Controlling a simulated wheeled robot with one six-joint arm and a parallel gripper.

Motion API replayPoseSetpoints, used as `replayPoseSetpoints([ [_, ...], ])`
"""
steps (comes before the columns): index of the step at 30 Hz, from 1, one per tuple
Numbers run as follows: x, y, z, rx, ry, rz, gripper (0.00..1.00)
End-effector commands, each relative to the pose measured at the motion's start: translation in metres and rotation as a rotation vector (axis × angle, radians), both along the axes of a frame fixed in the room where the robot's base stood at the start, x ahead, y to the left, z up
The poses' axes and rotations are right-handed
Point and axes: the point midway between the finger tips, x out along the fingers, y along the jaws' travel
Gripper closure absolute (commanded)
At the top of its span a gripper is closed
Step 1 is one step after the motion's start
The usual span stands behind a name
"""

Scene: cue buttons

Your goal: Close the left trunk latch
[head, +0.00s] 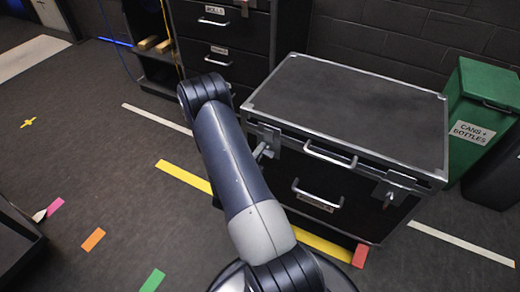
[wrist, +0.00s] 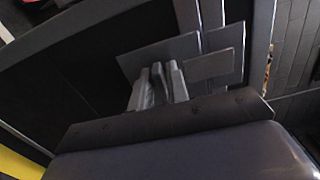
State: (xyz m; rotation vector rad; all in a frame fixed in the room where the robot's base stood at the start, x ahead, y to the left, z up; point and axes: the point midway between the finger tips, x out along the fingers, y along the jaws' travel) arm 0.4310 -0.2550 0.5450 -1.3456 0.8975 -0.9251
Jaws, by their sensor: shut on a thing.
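The black trunk (head: 345,105) has silver edges and its lid is down. Its left latch (head: 268,134) is on the front face near the left corner, partly behind my arm. In the wrist view, the latch's grey plates (wrist: 212,66) lie flat against the dark trunk front. My gripper (wrist: 158,86) is shut on the latch's small lever, between the fingers, in front of these plates. My arm hides most of the gripper in the head view. The right latch (head: 393,184) is on the same face, with its lever pointing down.
Two silver handles, an upper one (head: 330,154) and a lower one (head: 317,195), sit between the latches. A green bin (head: 483,110) stands right of the trunk. Black drawers (head: 225,38) stand behind. Floor on the left is mostly clear, with coloured tape marks.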

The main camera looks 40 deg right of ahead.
Motion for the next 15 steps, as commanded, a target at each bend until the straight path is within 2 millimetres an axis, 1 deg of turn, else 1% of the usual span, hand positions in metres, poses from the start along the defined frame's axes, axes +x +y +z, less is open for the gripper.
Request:
replayPoseSetpoints([
  [4,-0.0026,-0.0006,-0.0022,-0.008,0.036,-0.006,1.00],
  [15,-0.0028,-0.0006,-0.0028,-0.013,0.049,-0.006,1.00],
])
